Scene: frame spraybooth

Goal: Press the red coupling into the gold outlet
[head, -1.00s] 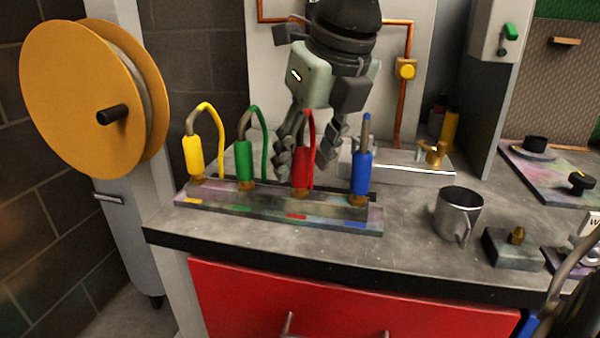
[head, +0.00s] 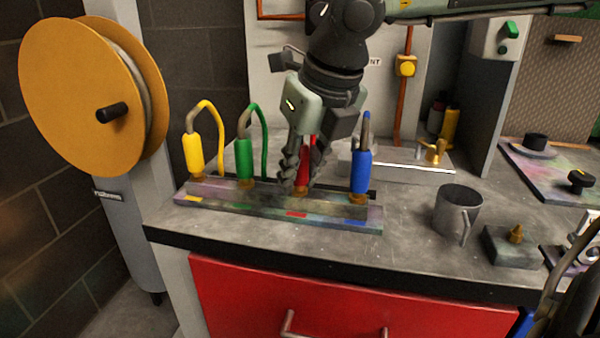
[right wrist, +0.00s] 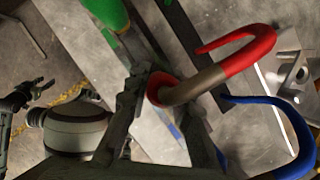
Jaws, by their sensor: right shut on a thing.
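The red coupling (head: 305,152) stands upright in the rack (head: 240,205), between the green and blue ones. My right gripper (head: 301,172) comes down from above and is shut on it, hiding much of its body. In the right wrist view, the red coupling (right wrist: 163,88) sits between the fingertips, with its red hose curving away to the upper right. A gold outlet (head: 435,153) stands on the silver block behind the mug. What seems to be my left gripper (right wrist: 40,90) shows small at the left of the right wrist view, its fingers apart and empty.
Yellow (head: 194,154), green (head: 244,158) and blue (head: 362,170) couplings stand in the same rack. A metal mug (head: 456,208) and a dark block with a brass fitting (head: 516,234) stand to the right. An orange reel (head: 80,95) is at the left.

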